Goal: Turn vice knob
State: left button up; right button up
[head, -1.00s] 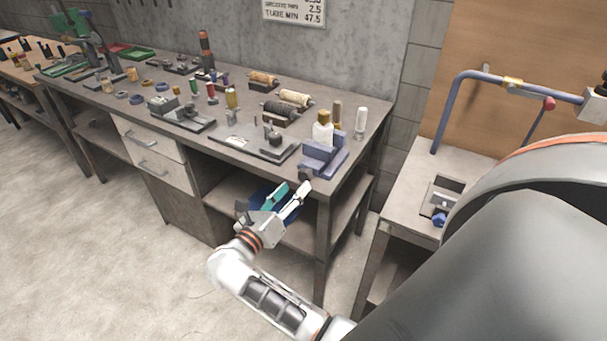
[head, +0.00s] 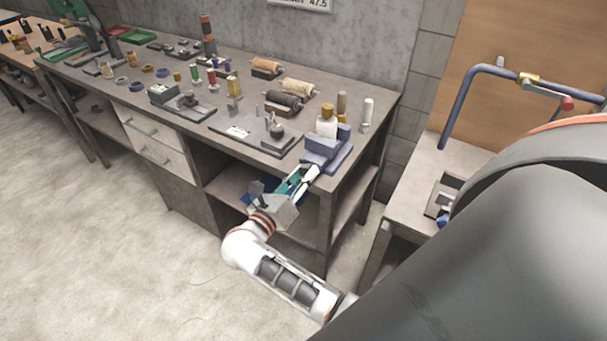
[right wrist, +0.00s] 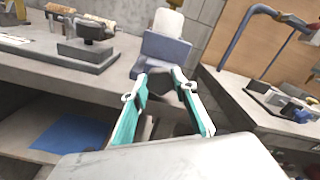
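The blue-grey vice (head: 327,150) sits at the near right corner of the workbench. In the right wrist view the vice (right wrist: 163,52) is straight ahead, just beyond my fingertips. My right gripper (head: 304,176) is at the bench's front edge, pointing at the vice's front. In the right wrist view its teal-padded fingers (right wrist: 159,76) stand apart, one on each side of a dark knob (right wrist: 157,100) below the vice body. I cannot tell whether either finger touches the knob. In the head view the gripper hides the knob. My left gripper is not in view.
A white bottle with a gold cap (head: 327,122) stands right behind the vice. Spools, a dark plate with a small fixture (head: 262,132) and several small parts cover the workbench (head: 222,128). A side table (head: 410,200) with a blue pipe frame is to the right.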

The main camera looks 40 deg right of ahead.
jog(key=shift+f+m+b, duration=0.15)
jog(key=shift+m+b, duration=0.15)
jog(key=shift+b, duration=0.4)
pick_arm(q)
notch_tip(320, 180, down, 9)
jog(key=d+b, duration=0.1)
jog(key=b, duration=0.8)
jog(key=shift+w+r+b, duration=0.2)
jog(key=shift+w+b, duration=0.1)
jog(key=shift+b, duration=0.05)
pick_arm(e)
jog(key=shift+m, duration=3.3)
jog(key=shift+r, duration=0.2)
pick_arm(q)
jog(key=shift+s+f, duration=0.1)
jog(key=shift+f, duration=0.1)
pick_arm(e)
jog(key=o, duration=1.1)
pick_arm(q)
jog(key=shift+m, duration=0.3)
